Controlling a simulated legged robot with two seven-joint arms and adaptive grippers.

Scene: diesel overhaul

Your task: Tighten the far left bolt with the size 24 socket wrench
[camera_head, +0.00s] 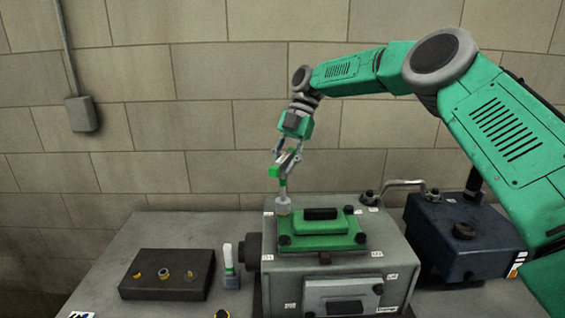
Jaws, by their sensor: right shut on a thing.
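My right gripper (287,158) is shut on the socket wrench (283,188), which has a green band and hangs upright below the fingers. Its grey socket end (283,206) is at the far left corner of the green cover (322,244) on the grey engine block (275,280). The far left bolt is hidden by the socket; I cannot tell whether the socket is fully seated on it. Other dark bolts show at the far right (349,210), near left (285,240) and near right (361,238) corners. My left gripper is not in view.
A second white and green tool (229,258) stands upright in a small holder left of the engine. A black block (150,288) with several ringed slots lies further left. A dark blue box (462,238) and a metal pipe (403,183) are on the right.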

